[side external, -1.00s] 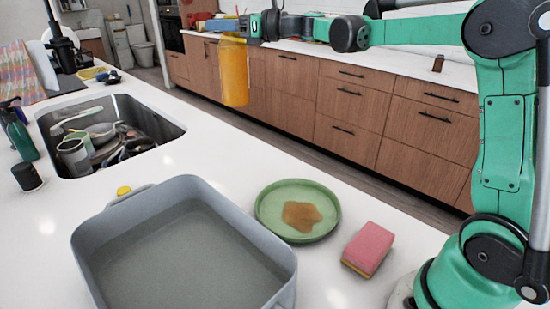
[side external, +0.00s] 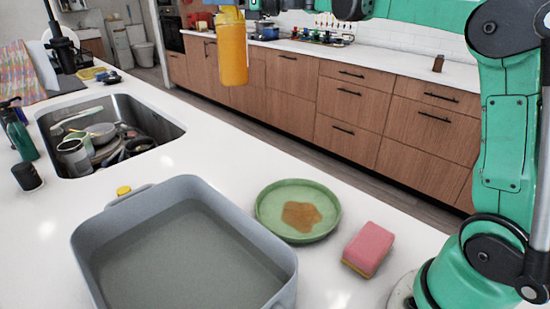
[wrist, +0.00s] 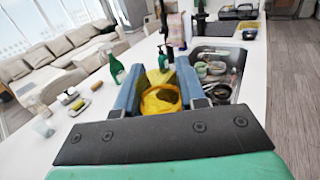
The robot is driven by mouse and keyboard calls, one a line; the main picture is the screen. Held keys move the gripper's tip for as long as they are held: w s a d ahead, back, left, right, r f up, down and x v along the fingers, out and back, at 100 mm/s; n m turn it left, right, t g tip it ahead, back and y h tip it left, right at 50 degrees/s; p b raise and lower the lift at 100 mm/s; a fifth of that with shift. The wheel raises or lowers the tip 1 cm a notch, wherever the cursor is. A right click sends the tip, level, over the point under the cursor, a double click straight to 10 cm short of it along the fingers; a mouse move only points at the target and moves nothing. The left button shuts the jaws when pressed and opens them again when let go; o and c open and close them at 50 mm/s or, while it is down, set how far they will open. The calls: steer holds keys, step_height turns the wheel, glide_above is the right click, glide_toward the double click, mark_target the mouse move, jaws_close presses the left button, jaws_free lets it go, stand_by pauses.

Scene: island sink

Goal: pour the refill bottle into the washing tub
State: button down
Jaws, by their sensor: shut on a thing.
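The refill bottle (side external: 233,52) is orange-yellow and hangs upright in my gripper, high in the side view. My gripper (wrist: 158,80) is shut on it; the side view's top edge cuts off most of the gripper. The wrist view shows the bottle's round yellow top (wrist: 160,100) between the two blue-grey fingers. The washing tub (side external: 248,228) is grey, stands on the white counter in the foreground and holds greyish liquid. In the side view the bottle appears beyond and above the tub, apart from it. The tub's near end is out of frame.
A green plate (side external: 268,222) with a brown patch and a pink sponge (side external: 368,248) lie right of the tub. A yellow cap (side external: 123,190) lies by its handle. The sink (side external: 165,122) holds dishes. A green bottle (side external: 20,137) and dark jar (side external: 27,177) stand left.

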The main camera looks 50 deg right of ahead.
steer(key=shift+a+r, duration=0.15)
steer(key=shift+r, duration=0.25)
steer(key=s+a+n+g+y, duration=0.35)
steer(key=a+n+g, duration=0.2)
steer(key=a, duration=0.65)
steer(key=s+a+n+g+y, duration=0.35)
steer(key=a+g+y, duration=0.2)
steer(key=a, duration=0.65)
step_height(320, 180, down, 22)
steer(key=h, duration=0.1)
steer(key=shift+w, duration=0.2)
steer(key=shift+d, duration=0.1)
